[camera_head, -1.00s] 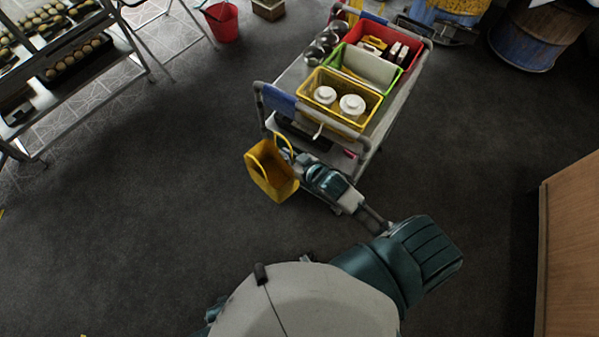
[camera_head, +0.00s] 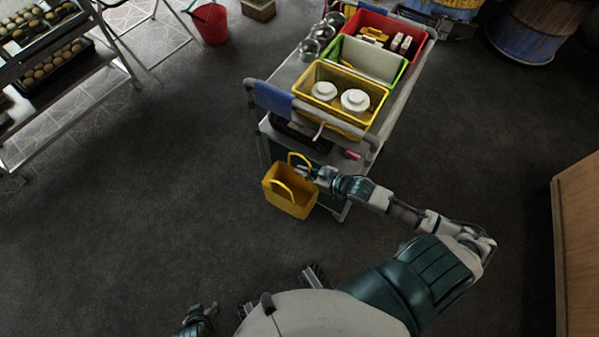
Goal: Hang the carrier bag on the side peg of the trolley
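The yellow carrier bag (camera_head: 290,198) hangs upright with its mouth up and two handle loops raised, in front of the near end of the trolley (camera_head: 374,139). My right gripper (camera_head: 306,173) is at the right handle loop and appears shut on it; the fingertips are small and partly hidden. A pale peg (camera_head: 319,132) sticks out at the trolley's near end, below the yellow crate. It is above and slightly right of the bag, apart from the handles. My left gripper (camera_head: 197,318) shows partly at the bottom edge, away from the bag; its fingers are unclear.
The trolley carries a yellow crate (camera_head: 375,101) with white lidded pots, a green crate (camera_head: 405,72), a red crate (camera_head: 424,35) and metal jars. A wooden cabinet (camera_head: 578,250) stands right. The floor left is clear.

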